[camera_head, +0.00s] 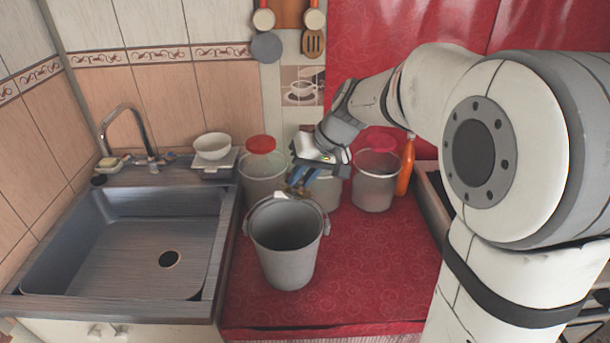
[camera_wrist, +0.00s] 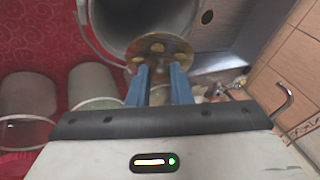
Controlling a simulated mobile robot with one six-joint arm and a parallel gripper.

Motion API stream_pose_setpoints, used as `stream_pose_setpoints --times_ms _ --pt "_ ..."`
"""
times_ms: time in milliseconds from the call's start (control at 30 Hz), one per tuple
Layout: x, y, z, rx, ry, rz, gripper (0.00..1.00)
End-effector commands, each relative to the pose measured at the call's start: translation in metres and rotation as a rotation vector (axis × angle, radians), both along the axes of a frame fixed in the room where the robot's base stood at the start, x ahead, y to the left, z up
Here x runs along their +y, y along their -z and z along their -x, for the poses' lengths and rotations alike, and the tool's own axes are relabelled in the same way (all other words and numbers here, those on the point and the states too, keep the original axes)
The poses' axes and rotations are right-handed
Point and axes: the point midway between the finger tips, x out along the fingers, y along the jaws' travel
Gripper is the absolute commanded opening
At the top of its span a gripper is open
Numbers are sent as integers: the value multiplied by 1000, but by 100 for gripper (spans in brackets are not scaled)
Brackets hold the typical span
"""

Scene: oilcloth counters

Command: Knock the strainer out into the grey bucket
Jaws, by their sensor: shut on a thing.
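The grey bucket (camera_head: 287,262) stands on the red oilcloth counter, its open mouth facing up and its handle down at the side. My gripper (camera_head: 297,181) is at the back edge of the bucket, a little above the rim. In the wrist view, my gripper (camera_wrist: 160,82) has its blue fingers shut on the strainer (camera_wrist: 178,46), a round brass-coloured piece with pale yellowish lumps on it. The strainer appears over the near part of the bucket's mouth (camera_wrist: 130,18) in that view. I cannot tell whether it touches the rim. In the head view it is small and partly hidden by the fingers.
A container with a red lid (camera_head: 263,180) stands behind left, another (camera_head: 375,188) behind right, and a pale one (camera_head: 326,192) behind my gripper. An orange bottle (camera_head: 405,168) stands at the right. A sink (camera_head: 120,240) lies left. The front counter (camera_head: 370,270) is clear.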

Motion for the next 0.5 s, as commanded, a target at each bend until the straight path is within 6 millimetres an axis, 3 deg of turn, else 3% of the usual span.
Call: stream_pose_setpoints --times_ms 67,433,500 --pt "-3 15 -2 41 4 -73 0" --pt "-19 26 -11 284 3 -542 0" --pt "-20 38 -12 330 1 -628 0"
